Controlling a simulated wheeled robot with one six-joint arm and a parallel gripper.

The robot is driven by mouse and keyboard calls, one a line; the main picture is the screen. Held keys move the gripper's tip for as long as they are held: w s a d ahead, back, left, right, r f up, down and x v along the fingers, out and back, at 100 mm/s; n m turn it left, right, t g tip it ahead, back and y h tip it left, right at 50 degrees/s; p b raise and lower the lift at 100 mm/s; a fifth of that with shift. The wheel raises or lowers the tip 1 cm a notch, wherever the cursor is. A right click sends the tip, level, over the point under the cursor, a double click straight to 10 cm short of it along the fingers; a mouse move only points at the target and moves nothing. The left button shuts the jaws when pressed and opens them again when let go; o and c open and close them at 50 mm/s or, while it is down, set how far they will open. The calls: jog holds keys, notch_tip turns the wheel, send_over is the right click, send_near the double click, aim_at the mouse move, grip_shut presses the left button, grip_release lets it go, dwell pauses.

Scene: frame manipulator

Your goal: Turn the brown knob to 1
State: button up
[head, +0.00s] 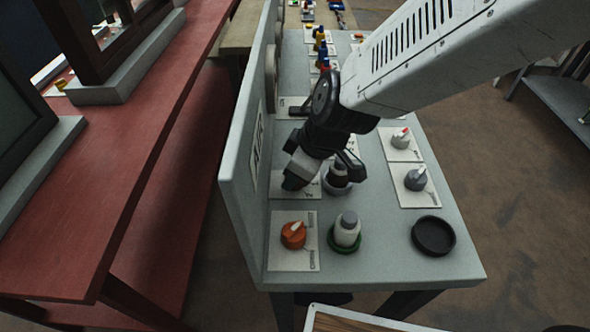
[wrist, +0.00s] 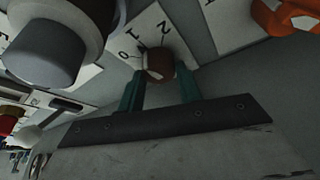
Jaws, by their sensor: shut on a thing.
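The brown knob (wrist: 160,64) sits on a white plate (wrist: 150,34) marked 0, 1 and 2 in the wrist view. My gripper (wrist: 160,82) is shut on it, with one teal finger on each side. The 1 is just beyond the knob, the 0 to its left and the 2 to its right. The knob's pointer is too unclear to read. In the head view my gripper (head: 296,172) is over a plate near the upright panel and hides the knob.
An orange knob (head: 293,235) is on the nearer plate, also in the wrist view (wrist: 290,14). A black dish (head: 433,236) and grey knob (head: 415,180) are right. The panel (head: 241,165) bounds the left.

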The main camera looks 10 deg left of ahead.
jog(key=shift+m+t, duration=0.3)
jog(key=shift+m, duration=0.5)
jog(key=o, duration=1)
jog(key=shift+r, duration=0.1)
jog(key=v, duration=0.7)
jog(key=shift+r, duration=0.35)
